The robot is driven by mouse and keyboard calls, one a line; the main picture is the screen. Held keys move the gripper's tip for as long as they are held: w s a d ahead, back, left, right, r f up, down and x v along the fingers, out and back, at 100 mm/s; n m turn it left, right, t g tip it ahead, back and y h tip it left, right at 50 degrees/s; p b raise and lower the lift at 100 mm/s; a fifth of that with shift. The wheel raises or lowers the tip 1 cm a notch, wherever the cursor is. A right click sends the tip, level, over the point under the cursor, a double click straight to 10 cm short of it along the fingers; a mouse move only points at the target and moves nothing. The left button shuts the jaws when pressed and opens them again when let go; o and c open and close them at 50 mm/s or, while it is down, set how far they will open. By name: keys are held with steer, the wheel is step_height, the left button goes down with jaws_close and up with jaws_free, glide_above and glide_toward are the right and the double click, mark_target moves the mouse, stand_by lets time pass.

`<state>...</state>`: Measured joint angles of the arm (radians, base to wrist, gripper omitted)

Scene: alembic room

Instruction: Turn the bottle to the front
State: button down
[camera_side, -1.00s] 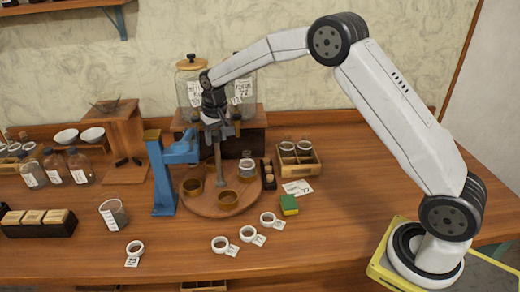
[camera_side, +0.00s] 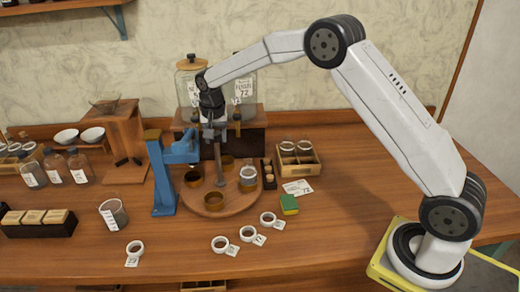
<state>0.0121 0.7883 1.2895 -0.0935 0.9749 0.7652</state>
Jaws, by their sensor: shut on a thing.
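A round wooden turntable (camera_side: 212,209) stands on the table with a grey central post (camera_side: 218,165). A pale, light-topped bottle (camera_side: 248,178) stands at the turntable's right side and seems to sit in a brass ring holder. More brass holders stand around the disc: one at the front (camera_side: 215,199), one at the left (camera_side: 193,178) and one at the back (camera_side: 227,162). My gripper (camera_side: 214,133) points down above the middle of the turntable, shut on the top of the post. Its fingertips are small and partly hidden.
A blue stand (camera_side: 160,175) reaches close to the turntable's left. A wooden crate of jars (camera_side: 297,160), a green-and-yellow sponge (camera_side: 289,204) and a card (camera_side: 298,187) lie to the right. Several labelled white rings (camera_side: 248,233) lie in front. The right tabletop is clear.

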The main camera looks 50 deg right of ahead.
steer(key=shift+d+m, duration=0.3)
steer(key=shift+m, duration=0.2)
steer(key=shift+m+g, duration=0.3)
steer(key=shift+m, duration=2.5)
steer(key=shift+c, duration=1.1)
jaws_free()
steer(key=shift+o, duration=1.1)
steer(key=shift+a, duration=0.15)
steer(key=shift+r, duration=0.1)
steer(key=shift+r, duration=3.4)
